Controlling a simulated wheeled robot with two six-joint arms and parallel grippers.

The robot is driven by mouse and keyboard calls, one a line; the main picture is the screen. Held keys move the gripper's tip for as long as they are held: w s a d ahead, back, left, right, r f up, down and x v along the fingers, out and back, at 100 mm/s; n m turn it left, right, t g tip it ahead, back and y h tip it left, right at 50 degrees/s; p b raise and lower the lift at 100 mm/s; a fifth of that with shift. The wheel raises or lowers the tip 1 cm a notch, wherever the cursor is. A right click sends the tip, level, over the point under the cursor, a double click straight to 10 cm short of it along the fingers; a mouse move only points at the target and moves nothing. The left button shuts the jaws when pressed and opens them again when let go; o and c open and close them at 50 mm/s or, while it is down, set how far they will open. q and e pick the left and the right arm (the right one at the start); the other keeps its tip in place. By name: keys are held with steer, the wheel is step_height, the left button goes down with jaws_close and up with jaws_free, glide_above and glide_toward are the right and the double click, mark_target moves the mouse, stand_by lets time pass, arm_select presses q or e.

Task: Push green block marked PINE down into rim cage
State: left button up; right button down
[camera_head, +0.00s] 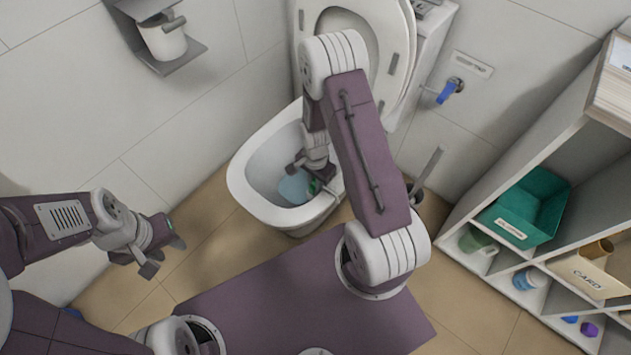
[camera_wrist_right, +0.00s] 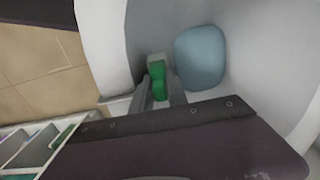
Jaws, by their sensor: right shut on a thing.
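My right gripper (camera_head: 306,177) is down inside the toilet bowl (camera_head: 240,180), near its right side. It is shut on the green block (camera_wrist_right: 159,89), which sits between the two fingertips in the right wrist view. The block shows only as a small green patch in the head view (camera_head: 314,187), and its marking cannot be read. A pale, small frame, seemingly the rim cage (camera_wrist_right: 156,59), lies at the block's far end by the bowl wall. How deep the block sits in it cannot be told. My left gripper (camera_head: 165,259) is open and empty over the floor at left.
Blue water (camera_wrist_right: 200,58) lies in the bowl beside the block. The raised lid and seat (camera_head: 400,60) stand behind. A paper holder (camera_head: 165,40) is on the wall.

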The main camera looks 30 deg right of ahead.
steer(key=shift+f, duration=0.4)
steer(key=c, duration=1.2)
jaws_free()
steer(key=shift+s, duration=0.1)
step_height(320, 180, up, 8)
steer(key=p, duration=0.4)
steer(key=shift+r, duration=0.2)
steer(key=shift+r+p, duration=0.35)
steer(key=shift+r, duration=0.05)
steer(key=shift+w+a, duration=0.1)
steer(key=shift+w, duration=0.15)
